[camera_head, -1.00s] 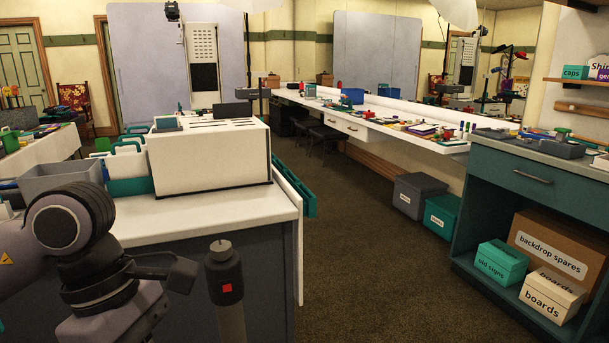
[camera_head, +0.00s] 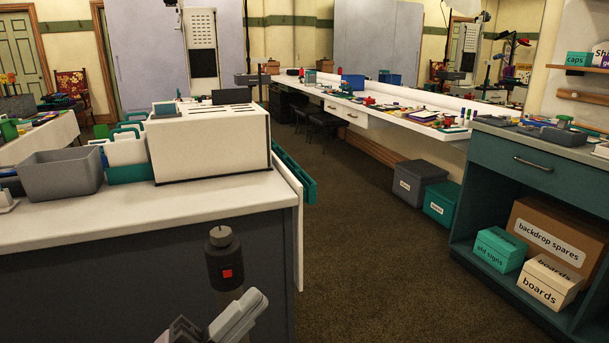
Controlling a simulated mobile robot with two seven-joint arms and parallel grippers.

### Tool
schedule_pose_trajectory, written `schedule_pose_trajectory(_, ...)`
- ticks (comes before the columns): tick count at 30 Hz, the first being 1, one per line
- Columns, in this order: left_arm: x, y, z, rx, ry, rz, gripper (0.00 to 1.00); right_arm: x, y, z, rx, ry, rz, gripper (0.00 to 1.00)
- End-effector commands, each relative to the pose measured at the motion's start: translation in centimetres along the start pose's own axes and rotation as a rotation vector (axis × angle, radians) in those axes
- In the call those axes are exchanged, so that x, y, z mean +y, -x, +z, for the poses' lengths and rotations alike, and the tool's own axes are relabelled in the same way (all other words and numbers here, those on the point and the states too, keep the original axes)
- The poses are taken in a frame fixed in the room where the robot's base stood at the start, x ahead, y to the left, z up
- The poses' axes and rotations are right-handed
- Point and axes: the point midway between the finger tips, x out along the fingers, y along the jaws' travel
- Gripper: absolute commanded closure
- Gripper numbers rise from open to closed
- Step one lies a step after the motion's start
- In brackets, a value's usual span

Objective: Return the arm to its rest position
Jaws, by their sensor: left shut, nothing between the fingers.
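My left gripper (camera_head: 240,314) shows low in the head view, cut by the bottom edge, in front of the dark front of the near white-topped counter (camera_head: 240,191). It is shut with nothing between its fingers, below the counter top and apart from the objects there. Most of my left arm is outside the picture. My right gripper is not in view.
A grey bin (camera_head: 60,176) and a white slotted box (camera_head: 211,147) stand on the near counter. A teal cabinet (camera_head: 536,180) with boxes on its lower shelf stands at the right. The dark carpet (camera_head: 360,245) between them is clear.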

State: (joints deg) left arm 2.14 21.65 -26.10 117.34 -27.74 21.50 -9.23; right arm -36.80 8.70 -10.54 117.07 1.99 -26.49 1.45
Motion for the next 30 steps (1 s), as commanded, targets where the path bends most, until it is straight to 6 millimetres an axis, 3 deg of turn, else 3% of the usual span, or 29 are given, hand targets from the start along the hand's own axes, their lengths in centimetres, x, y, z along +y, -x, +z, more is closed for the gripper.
schedule_pose_trajectory(3, 2.7, 4.2, 4.7, -0.311, 0.236, -0.018, 1.0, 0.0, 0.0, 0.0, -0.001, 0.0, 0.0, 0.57)
schedule_pose_trajectory(5, 4.5, 6.9, 6.6, -0.464, 0.35, -0.023, 1.0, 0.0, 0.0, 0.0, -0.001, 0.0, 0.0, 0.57)
schedule_pose_trajectory(9, 9.3, 14.5, 9.4, -0.813, 0.609, -0.026, 1.0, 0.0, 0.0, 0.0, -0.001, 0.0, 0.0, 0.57)
schedule_pose_trajectory(13, 13.7, 21.6, 9.5, -1.1, 0.819, -0.024, 1.0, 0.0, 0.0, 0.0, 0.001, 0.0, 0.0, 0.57)
schedule_pose_trajectory(18, 18.5, 30.0, 6.9, -1.418, 1.047, -0.015, 1.0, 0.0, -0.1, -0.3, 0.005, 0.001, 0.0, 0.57)
schedule_pose_trajectory(19, 18.8, 30.9, 6.3, -1.458, 1.075, -0.014, 1.0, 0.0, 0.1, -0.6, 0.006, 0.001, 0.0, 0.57)
schedule_pose_trajectory(21, 16.5, 29.0, 6.0, -1.431, 1.052, -0.017, 1.0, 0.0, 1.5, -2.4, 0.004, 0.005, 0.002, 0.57)
schedule_pose_trajectory(30, 11.6, 26.6, 4.0, -1.434, 1.025, -0.018, 1.0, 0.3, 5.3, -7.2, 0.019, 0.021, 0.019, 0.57)
